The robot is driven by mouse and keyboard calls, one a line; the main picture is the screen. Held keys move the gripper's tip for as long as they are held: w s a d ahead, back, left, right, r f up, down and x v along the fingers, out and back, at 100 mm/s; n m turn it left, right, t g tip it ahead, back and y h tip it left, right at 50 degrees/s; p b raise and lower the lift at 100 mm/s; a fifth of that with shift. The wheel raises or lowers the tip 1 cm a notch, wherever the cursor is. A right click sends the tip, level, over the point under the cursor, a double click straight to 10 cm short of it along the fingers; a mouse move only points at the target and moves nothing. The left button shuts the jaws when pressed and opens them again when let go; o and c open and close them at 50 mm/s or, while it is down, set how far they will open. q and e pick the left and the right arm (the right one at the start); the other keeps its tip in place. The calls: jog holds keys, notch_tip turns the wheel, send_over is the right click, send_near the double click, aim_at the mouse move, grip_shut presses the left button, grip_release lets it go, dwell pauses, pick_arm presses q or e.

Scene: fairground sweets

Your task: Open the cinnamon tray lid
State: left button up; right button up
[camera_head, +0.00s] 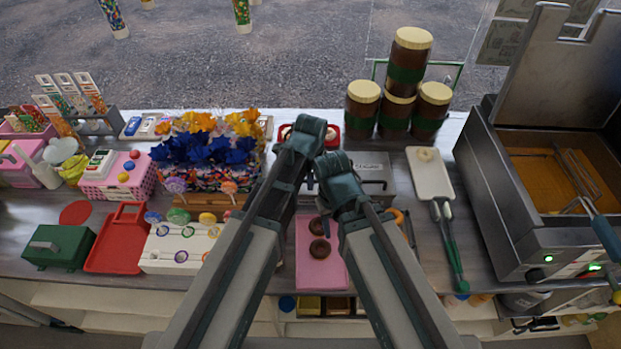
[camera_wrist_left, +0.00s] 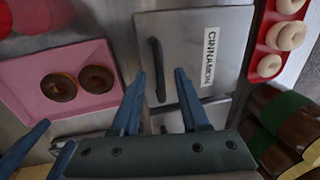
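The cinnamon tray (camera_head: 381,185) is a grey metal box at the centre of the counter, partly hidden behind my grippers. In the left wrist view its lid (camera_wrist_left: 182,40) looks shut, with a white CINNAMON label and a dark bar handle (camera_wrist_left: 157,68). My left gripper (camera_wrist_left: 160,92) is open and empty, its fingertips on either side of the handle's near end; I cannot tell whether they touch the lid. My right gripper (camera_wrist_left: 57,132) shows at the lower left of that view, its two fingers apart. In the head view both grippers' fingertips are hidden.
A pink tray (camera_head: 305,274) with two chocolate doughnuts lies on the near side. A red tray (camera_wrist_left: 269,68) of plain doughnuts and several brown jars (camera_head: 362,110) stand behind. A white board (camera_head: 430,178) and an open fryer (camera_head: 500,200) are to the right.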

pick_arm(q)
grip_shut()
dwell(1.3)
